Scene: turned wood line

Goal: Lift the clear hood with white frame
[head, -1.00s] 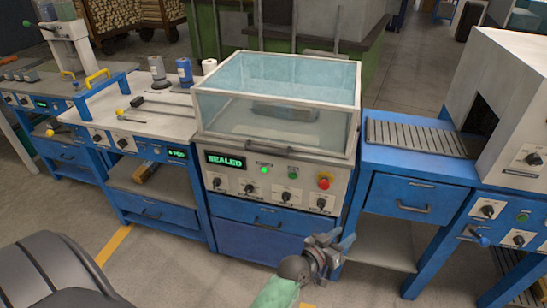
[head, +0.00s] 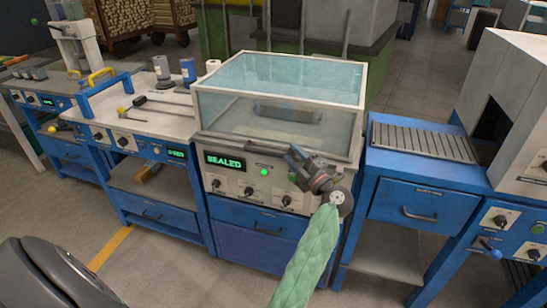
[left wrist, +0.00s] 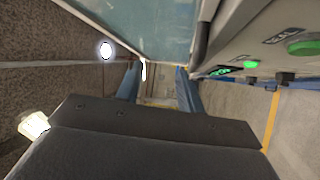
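The clear hood with its white frame (head: 278,91) sits closed on top of the white-and-blue machine, whose display reads SEALED (head: 225,161). A grey block shows faintly through its panes. A thin dark handle bar runs along its lower front edge (head: 250,141). My left gripper (head: 303,160) is in front of the right part of that edge, over the control panel. In the left wrist view its two blue fingers (left wrist: 159,88) are apart with nothing seen between them. The hood's bluish pane (left wrist: 150,25) and a dark bar (left wrist: 200,42) lie just beyond them. My right gripper is not in view.
The control panel has knobs and a green light (head: 264,172); my gripper hides part of its right side. A blue bench with a slatted roller bed (head: 424,141) stands right, beside a white box machine (head: 520,100). A workbench with bottles (head: 150,105) stands left.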

